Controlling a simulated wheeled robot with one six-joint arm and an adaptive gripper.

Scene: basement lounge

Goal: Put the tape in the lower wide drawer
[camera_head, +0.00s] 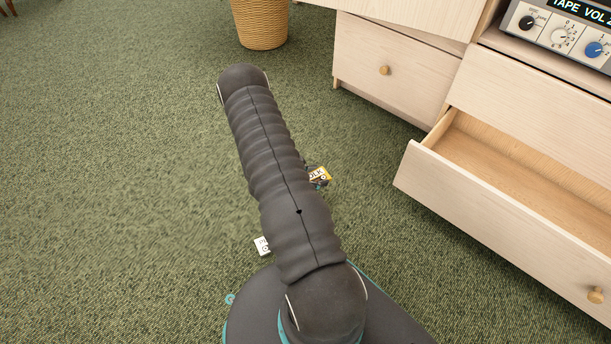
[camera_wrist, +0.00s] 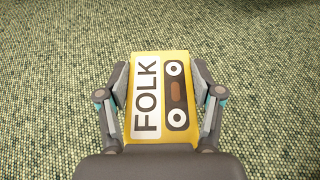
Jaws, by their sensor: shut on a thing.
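The tape is a yellow cassette (camera_wrist: 147,66) marked FOLK, with a white label strip and a dark reel window. My gripper (camera_wrist: 160,85) is shut on it, one finger on each side, over green carpet in the wrist view. In the head view a small yellow part of the tape (camera_head: 320,175) shows beside my arm, which hides most of the gripper. The lower wide drawer (camera_head: 490,231) is pulled open at the right, with a round wooden knob. The visible part of its inside is bare. The tape is left of this drawer, apart from it.
A closed wide drawer (camera_head: 535,98) is above the open one, with a tape deck (camera_head: 565,36) on the shelf above. A closed smaller drawer (camera_head: 390,75) is to the left. A wicker basket (camera_head: 262,24) stands at the back. Green carpet is clear at the left.

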